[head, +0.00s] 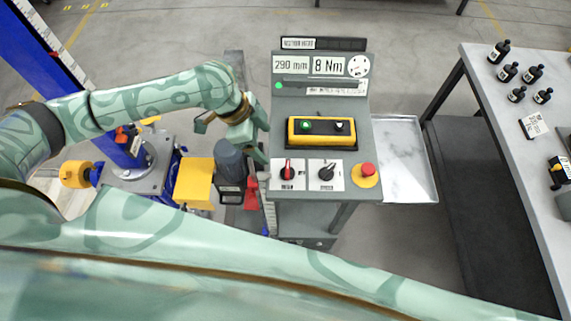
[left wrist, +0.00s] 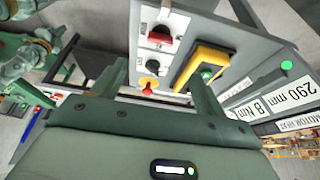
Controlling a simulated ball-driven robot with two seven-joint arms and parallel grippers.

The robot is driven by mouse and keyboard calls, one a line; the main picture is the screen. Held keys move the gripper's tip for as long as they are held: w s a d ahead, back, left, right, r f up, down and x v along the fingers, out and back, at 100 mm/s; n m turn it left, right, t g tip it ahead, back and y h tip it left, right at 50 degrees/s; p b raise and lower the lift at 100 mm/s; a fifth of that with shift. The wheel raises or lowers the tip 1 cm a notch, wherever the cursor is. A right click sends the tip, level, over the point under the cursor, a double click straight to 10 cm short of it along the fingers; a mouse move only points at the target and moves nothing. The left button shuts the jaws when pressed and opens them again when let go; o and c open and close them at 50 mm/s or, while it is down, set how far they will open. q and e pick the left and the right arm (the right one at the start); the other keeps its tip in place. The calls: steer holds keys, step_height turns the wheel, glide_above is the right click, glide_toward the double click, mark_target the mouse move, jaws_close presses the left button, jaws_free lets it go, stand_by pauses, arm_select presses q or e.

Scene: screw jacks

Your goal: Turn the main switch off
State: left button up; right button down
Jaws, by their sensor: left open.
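The console's sloped front panel carries a red-handled rotary switch (head: 287,172), which looks like the main switch. Its handle stands roughly upright in the head view. The red switch also shows in the left wrist view (left wrist: 160,35), beyond the fingers. Beside it are a black rotary switch (head: 326,172), turned diagonally, and a red mushroom button (head: 368,170) on a yellow plate. My left gripper (head: 262,141) is open and empty, just left of the console and apart from the red switch. My right gripper is not in view.
A yellow-framed control box (head: 321,131) with a lit green lamp sits above the switches. A grey motor (head: 230,160) and yellow block (head: 194,182) stand left of the console. A metal tray (head: 405,158) is on its right, and a table with black bottles (head: 508,72) stands further right.

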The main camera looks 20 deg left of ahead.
mark_target(287, 169)
arm_select(q)
steer(key=b+x, duration=0.1)
steer(key=x, duration=1.3)
steer(key=shift+w+d+f+b, duration=0.1)
steer(key=shift+d+b, duration=0.05)
steer(key=shift+b, duration=0.15)
steer(key=c, duration=1)
